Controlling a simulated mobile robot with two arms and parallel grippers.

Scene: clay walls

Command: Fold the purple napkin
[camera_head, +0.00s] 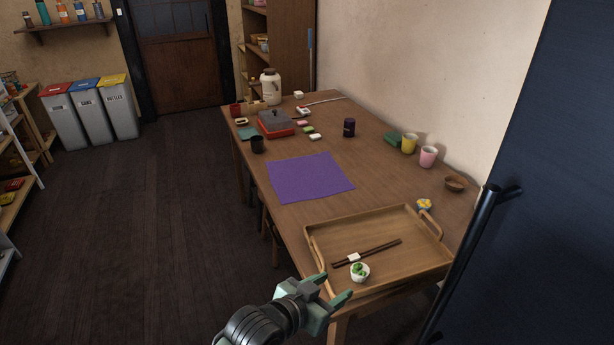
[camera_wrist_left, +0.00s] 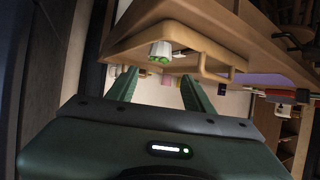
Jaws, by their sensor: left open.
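The purple napkin (camera_head: 310,177) lies flat and spread out on the wooden table (camera_head: 375,190), left of the table's middle. It also shows as a purple strip in the left wrist view (camera_wrist_left: 262,79). My left gripper (camera_head: 336,287) is open and empty. It is at the near end of the table, by the tray's near left corner, well short of the napkin. Its fingers show apart in the left wrist view (camera_wrist_left: 158,85). My right gripper is not in view.
A wooden tray (camera_head: 408,272) with chopsticks (camera_head: 367,252) and a small white cup (camera_head: 359,272) of green pieces lies between gripper and napkin. A black mug (camera_head: 257,144) and a dark jar (camera_head: 349,127) stand beyond the napkin. A dark panel with a handle (camera_head: 480,235) is at right.

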